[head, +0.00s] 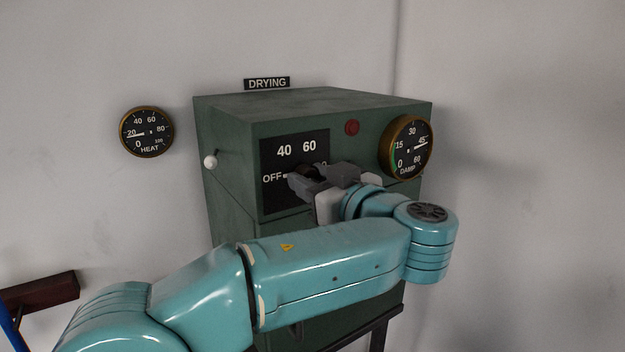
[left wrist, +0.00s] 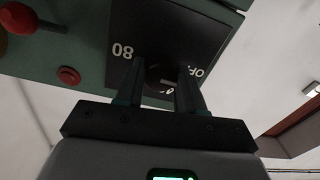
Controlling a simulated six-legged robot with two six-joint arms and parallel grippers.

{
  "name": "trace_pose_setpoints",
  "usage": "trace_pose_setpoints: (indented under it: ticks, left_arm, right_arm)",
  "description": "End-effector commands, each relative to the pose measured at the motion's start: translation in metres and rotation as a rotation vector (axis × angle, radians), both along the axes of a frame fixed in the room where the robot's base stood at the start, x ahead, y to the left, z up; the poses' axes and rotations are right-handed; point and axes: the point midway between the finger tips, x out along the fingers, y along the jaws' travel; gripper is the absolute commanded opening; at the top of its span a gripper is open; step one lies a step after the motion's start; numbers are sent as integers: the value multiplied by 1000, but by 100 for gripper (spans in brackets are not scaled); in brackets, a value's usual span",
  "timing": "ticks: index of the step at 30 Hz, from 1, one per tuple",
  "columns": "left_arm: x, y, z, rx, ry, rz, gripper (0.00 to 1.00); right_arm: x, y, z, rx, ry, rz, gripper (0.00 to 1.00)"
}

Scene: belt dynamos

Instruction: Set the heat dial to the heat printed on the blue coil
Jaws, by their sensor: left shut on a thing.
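The heat dial (head: 308,170) is a dark round knob on a black plate (head: 268,201) on the green drying cabinet's front. The plate reads OFF, 40 and 60, with the lower right hidden by my gripper. In the left wrist view the dial (left wrist: 158,74) sits between my fingers, with OFF and 80 showing. A pale mark on the knob appears to point towards OFF. My left gripper (head: 312,180) is shut on the dial; it also shows in the left wrist view (left wrist: 158,88). No blue coil is recognisable. My right gripper is not in view.
The green cabinet (head: 228,150) has a white-knobbed lever (head: 210,161), a red lamp (head: 352,127) and a DAMP gauge (head: 407,148) reading about 45. A HEAT gauge (head: 146,132) on the wall reads near 20. A dark red block (head: 42,290) is at lower left.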

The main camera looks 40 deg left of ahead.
Motion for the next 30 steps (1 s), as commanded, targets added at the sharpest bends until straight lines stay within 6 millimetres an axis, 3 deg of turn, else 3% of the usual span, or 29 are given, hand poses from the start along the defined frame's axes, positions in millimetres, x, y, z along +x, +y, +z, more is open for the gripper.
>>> trace_pose_setpoints:
  ticks: [15,30]
  left_arm:
    - [0,2,-2,138,336,3,7]
    - [0,2,0,306,744,4,7]
  right_arm:
    - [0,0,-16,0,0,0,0]
    - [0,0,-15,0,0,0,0]
